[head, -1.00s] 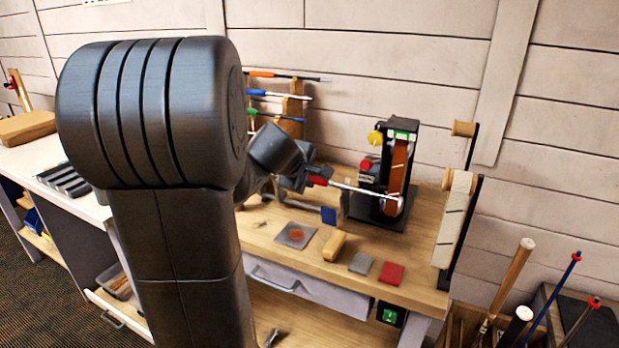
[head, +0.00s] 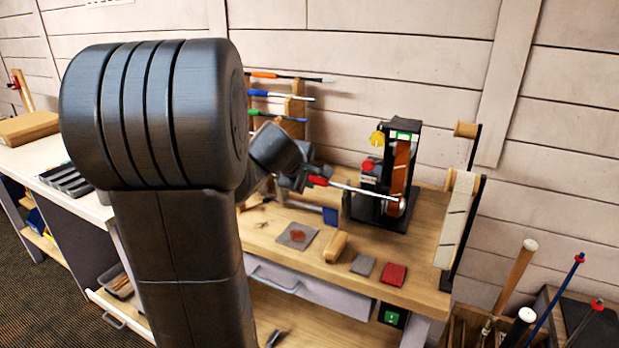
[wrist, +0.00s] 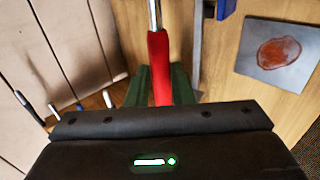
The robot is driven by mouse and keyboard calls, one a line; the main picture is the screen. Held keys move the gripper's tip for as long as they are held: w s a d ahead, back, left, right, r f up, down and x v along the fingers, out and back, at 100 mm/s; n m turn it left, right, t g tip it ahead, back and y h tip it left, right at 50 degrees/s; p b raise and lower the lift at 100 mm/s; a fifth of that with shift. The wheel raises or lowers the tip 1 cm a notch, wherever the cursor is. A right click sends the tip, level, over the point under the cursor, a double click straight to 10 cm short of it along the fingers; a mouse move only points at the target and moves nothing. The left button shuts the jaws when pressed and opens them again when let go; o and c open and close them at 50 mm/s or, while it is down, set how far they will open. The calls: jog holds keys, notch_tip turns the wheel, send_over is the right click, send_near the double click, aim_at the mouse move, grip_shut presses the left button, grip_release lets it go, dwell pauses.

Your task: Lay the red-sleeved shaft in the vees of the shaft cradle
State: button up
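The red-sleeved shaft is in my gripper (wrist: 160,88). Its red sleeve (wrist: 158,62) runs between the dark green fingers in the wrist view, which close on it from both sides. The bare metal shaft (head: 362,190) extends to the right in the head view, its far end in front of or against the belt sander (head: 403,165); I cannot tell which. My gripper (head: 303,180) is partly hidden behind my arm in the head view. I cannot pick out the shaft cradle with certainty.
A tape roll stand (head: 457,215) stands right.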

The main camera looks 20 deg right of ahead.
jog(key=o, duration=0.4)
jog(key=shift+o, duration=0.2)
jog(key=p+v, duration=0.1)
jog(key=v, duration=1.3)
jog(key=shift+f, duration=0.1)
jog(key=b+x, duration=0.1)
jog(key=x, duration=1.3)
jog(key=shift+d, duration=0.1)
jog(key=shift+s, duration=0.2)
